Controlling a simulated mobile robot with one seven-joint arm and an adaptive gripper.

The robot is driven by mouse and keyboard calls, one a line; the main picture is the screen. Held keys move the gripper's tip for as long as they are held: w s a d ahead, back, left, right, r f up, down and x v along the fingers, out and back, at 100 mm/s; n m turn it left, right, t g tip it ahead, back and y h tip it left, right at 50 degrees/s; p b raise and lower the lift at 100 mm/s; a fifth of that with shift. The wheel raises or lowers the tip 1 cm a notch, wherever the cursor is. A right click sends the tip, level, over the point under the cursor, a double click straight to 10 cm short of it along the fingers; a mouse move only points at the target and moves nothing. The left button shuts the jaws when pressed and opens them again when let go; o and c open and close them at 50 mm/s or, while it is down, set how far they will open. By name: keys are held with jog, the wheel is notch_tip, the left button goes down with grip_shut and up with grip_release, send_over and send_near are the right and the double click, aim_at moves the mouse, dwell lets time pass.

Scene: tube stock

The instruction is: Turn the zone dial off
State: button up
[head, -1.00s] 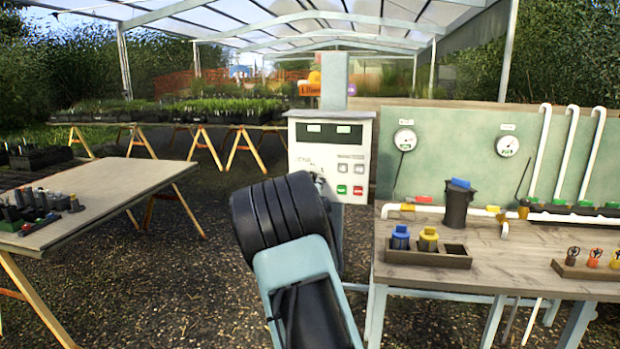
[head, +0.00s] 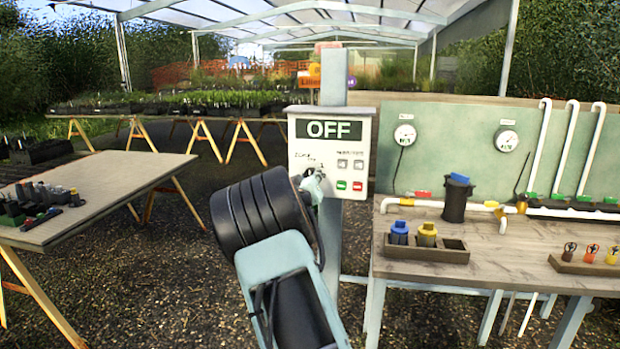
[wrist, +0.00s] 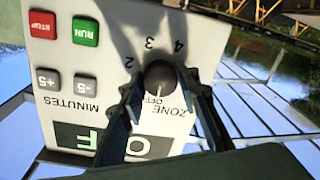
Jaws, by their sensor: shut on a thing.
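The control box (head: 335,160) stands on a post, and its display (head: 335,130) reads OFF in the head view. In the wrist view the box face (wrist: 120,50) appears upside down. The dark round zone dial (wrist: 160,76) has a light pointer line directed at the OFF mark; the numbers 2, 3 and 4 lie on its other side. My gripper (wrist: 162,92) is shut on the dial, one finger on each side. In the head view my gripper (head: 313,183) is at the box's lower left, and my arm hides the dial.
The RUN button (wrist: 86,31), STOP button (wrist: 42,24) and two minutes buttons (wrist: 66,82) sit beside the dial. A workbench (head: 500,262) with filters and gauges stands right. A table (head: 110,185) stands left, with gravel between.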

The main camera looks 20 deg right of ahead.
jog(key=o, duration=1.2)
jog(key=shift+c, duration=0.2)
jog(key=shift+s, duration=0.1)
jog(key=v, duration=1.1)
jog(key=shift+s+a, duration=0.25)
jog(key=shift+s, duration=0.1)
jog(key=shift+r, duration=0.1)
